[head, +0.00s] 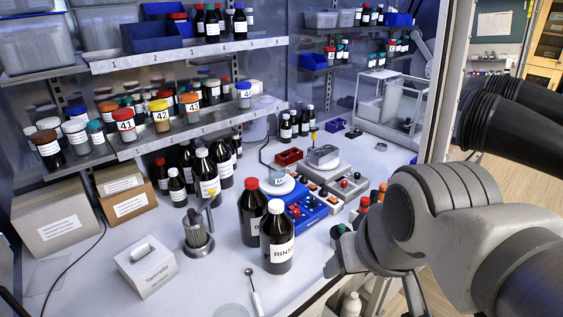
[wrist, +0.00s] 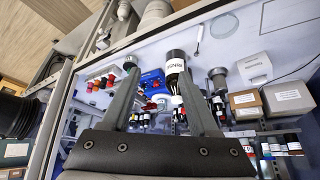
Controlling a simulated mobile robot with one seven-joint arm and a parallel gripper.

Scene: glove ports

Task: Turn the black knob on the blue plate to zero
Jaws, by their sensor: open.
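The blue plate (head: 308,212) lies on the white bench in the head view, behind and right of the dark RINSE bottle (head: 277,240). It carries small red and dark controls; I cannot single out the black knob or read its setting. In the wrist view the blue plate (wrist: 152,80) shows between the fingers of my gripper (wrist: 158,72). My gripper is open and apart from the plate, with nothing between its fingers. In the head view my wrist is at the lower right, and the fingers are mostly hidden.
A second dark bottle (head: 252,207) stands beside the RINSE bottle, close to the plate. A grey plate (head: 335,184) with knobs lies behind the blue one. A metal stand (head: 198,236) and a tissue box (head: 147,266) are to the left. The enclosure frame (head: 440,90) rises at the right.

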